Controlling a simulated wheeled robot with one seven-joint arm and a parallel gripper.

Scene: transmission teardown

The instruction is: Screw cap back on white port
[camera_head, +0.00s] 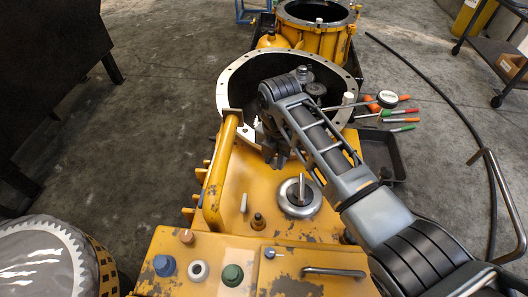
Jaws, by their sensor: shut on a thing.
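The white port (198,270) is a short white ring with a dark opening, on the yellow housing's near top face at lower left. It has no cap on it. My gripper (277,158) points down near the far end of the housing top, well beyond the port and a little to its right. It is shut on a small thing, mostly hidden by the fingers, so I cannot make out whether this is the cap. A blue cap (164,265) sits left of the port and a green cap (232,275) right of it.
A silver round lid (299,196) with a raised handle lies right of centre on the housing. A yellow rail (217,172) rises along the left edge. A large open flange (235,85) stands behind my arm. Tools with coloured handles (400,121) lie at right.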

